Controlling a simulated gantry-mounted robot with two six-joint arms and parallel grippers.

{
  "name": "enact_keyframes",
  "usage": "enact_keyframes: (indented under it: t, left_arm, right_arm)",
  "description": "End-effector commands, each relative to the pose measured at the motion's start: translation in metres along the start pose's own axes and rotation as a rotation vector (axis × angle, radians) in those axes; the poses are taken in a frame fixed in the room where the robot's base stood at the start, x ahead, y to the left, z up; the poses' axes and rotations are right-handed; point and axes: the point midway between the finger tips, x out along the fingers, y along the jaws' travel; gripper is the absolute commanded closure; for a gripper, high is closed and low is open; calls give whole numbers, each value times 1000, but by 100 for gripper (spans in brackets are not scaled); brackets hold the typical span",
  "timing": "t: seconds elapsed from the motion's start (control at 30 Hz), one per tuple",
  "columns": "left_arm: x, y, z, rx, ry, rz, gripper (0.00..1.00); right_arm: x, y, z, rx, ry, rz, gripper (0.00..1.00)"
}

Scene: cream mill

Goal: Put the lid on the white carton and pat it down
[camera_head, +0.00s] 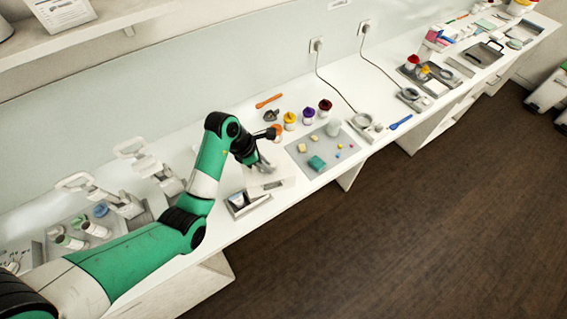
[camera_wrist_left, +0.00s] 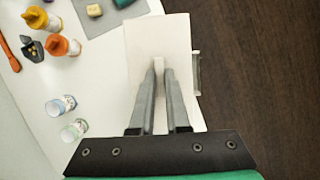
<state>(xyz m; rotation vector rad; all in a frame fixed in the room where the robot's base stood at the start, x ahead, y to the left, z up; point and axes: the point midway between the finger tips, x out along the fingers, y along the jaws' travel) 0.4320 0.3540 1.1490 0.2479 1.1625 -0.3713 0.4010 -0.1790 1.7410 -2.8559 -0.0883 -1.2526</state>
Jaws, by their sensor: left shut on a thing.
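My left gripper (camera_head: 264,166) is over the white carton (camera_head: 262,184) at the middle of the counter. In the left wrist view the fingers (camera_wrist_left: 160,66) are close together, shut on a small pale raised part of the flat white lid (camera_wrist_left: 145,35). The lid spreads out under and beyond the fingertips and hides most of what lies beneath. I cannot tell whether it rests fully on the carton. My right gripper is in neither view.
A grey mat (camera_head: 300,149) with small blocks lies to the right. A yellow-capped jar (camera_head: 290,121) and purple-capped jar (camera_head: 308,116) stand behind it. A small grey tray (camera_head: 239,210) sits by the front edge. White-handled devices (camera_head: 128,205) stand left. The counter drops off to a dark floor.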

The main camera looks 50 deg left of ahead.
Motion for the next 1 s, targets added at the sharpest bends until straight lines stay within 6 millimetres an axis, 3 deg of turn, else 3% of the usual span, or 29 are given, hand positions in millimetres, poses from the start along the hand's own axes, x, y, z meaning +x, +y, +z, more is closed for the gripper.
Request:
enact_keyframes:
  t: [0.03, 0.1, 0.2, 0.33, 1.0]
  left_arm:
    - [-21, 4, -10, -59, 2, 21, 100]
    - [-28, 8, -34, -140, 1, 53, 100]
    - [-26, 10, -63, -215, 0, 85, 100]
    - [-23, 10, -85, -262, -1, 107, 100]
    - [-11, 10, -94, -273, -3, 113, 100]
  right_arm:
    - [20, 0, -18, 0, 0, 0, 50]
    - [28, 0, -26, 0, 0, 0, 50]
    - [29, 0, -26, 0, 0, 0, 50]
    - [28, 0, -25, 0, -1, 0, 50]
    - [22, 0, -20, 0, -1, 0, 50]
